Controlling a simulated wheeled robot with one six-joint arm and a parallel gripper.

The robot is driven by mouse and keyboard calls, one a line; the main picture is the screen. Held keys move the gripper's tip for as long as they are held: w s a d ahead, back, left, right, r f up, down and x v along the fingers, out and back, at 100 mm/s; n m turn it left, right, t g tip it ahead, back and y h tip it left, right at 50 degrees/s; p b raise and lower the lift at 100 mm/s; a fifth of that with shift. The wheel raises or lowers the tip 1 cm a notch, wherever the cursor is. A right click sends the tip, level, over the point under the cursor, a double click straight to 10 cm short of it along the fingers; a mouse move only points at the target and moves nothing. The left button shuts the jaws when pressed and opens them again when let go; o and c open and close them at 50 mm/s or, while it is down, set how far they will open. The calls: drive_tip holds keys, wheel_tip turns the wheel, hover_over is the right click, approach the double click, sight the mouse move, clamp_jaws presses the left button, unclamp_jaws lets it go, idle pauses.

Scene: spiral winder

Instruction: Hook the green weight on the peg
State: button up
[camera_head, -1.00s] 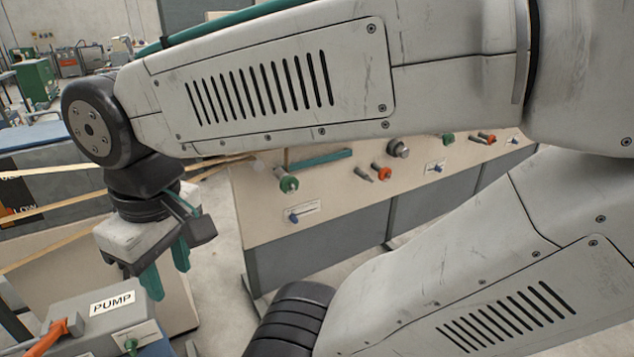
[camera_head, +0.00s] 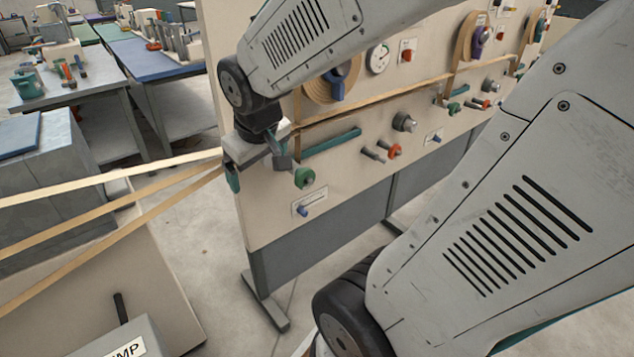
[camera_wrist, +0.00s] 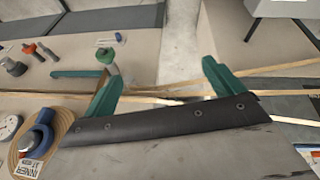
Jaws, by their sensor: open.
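My gripper (camera_wrist: 162,66) is open and empty in the wrist view, with its two teal fingers far apart. In the head view my gripper (camera_head: 256,175) hangs by the left edge of the upright panel. A green round piece (camera_head: 304,177) sits low on the panel, to the right of my gripper; it shows beyond the left finger in the wrist view (camera_wrist: 105,55). I cannot tell whether it is the green weight. Another green piece (camera_head: 453,107) sits farther right. A bare grey peg (camera_head: 372,153) sticks out beside an orange-red piece (camera_head: 393,150). Which peg is meant is unclear.
Tan strips (camera_head: 110,208) run from the left to the panel (camera_head: 275,220) and pass close to my gripper. A teal bar (camera_head: 330,142) and a tan roll (camera_head: 325,88) are on the panel. A pump box (camera_head: 120,345) stands at bottom left. Floor below the panel is clear.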

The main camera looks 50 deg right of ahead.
drive_tip(key=w+d+f+t+h, duration=0.1)
drive_tip(key=w+d+f, duration=0.45)
drive_tip(key=d, duration=0.25)
drive_tip(key=t, duration=0.5)
hover_over(306, 179)
drive_tip(key=s+a, duration=0.2)
drive_tip(key=a, duration=0.3)
wheel_tip(306, 179, down, 12)
drive_tip(key=s+d+f+t, duration=0.1)
drive_tip(key=f, duration=0.1)
drive_tip(key=s+d+f+t, duration=0.1)
drive_tip(key=f, duration=0.1)
drive_tip(key=s+d+f+h, duration=0.1)
drive_tip(key=d+f, duration=0.1)
drive_tip(key=shift+s+f+t, duration=0.1)
drive_tip(key=shift+f+t, duration=0.15)
drive_tip(key=shift+t, duration=0.15)
drive_tip(key=shift+x, duration=3.85)
drive_tip(key=shift+r, duration=0.1)
drive_tip(key=c, duration=1.7)
drive_tip(key=shift+d, duration=0.1)
drive_tip(key=shift+c, duration=0.5)
drive_tip(key=shift+s, duration=0.15)
